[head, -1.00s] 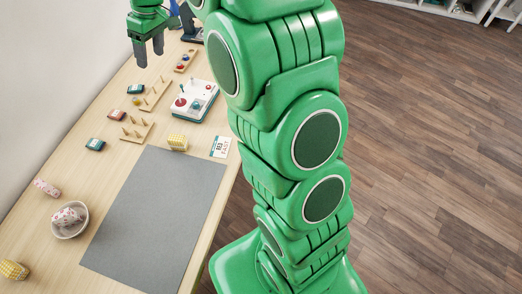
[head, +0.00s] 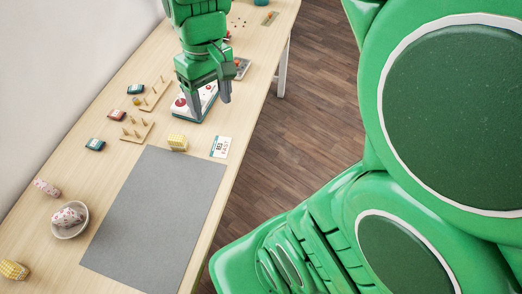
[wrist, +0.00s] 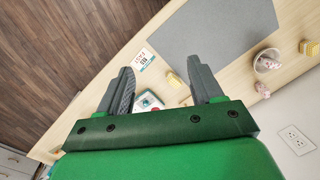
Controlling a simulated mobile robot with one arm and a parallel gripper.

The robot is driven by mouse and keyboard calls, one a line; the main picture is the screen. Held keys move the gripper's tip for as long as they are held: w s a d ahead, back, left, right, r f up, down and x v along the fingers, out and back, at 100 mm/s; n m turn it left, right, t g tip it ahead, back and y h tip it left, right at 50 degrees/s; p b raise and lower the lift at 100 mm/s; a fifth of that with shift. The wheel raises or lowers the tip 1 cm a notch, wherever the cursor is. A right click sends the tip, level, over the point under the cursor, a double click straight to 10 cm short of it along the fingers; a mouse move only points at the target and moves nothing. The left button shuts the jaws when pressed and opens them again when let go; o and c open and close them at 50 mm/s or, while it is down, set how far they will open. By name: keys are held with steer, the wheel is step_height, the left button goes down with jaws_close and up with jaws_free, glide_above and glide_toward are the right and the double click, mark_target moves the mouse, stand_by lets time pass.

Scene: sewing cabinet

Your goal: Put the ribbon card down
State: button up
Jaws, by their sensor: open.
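My gripper (head: 206,100) is open above the white device with red knobs (head: 181,108). In the wrist view my gripper (wrist: 160,66) has its fingers spread with nothing between them. No card is in its grip. A white card with a teal strip and print (head: 220,147) lies flat on the table beside the grey mat's far right corner; it also shows in the wrist view (wrist: 144,59). I cannot tell which of these is the ribbon card.
The grey mat (head: 150,220) is bare. A yellow block (head: 177,142) stands at its far edge. Wooden peg racks (head: 136,130) stand to the left. A bowl with a patterned roll (head: 83,224) is near the left edge. The table's right edge is close to the white card.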

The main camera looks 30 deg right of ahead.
steer(key=s+d+f+m, duration=0.1)
steer(key=s, duration=0.6)
steer(key=s+d+f+m, duration=0.1)
steer(key=s+d+m, duration=0.1)
steer(key=s, duration=0.6)
steer(key=shift+d+f+g+h, duration=0.2)
steer(key=shift+f+g+h, duration=0.05)
steer(key=shift+g+h, duration=0.15)
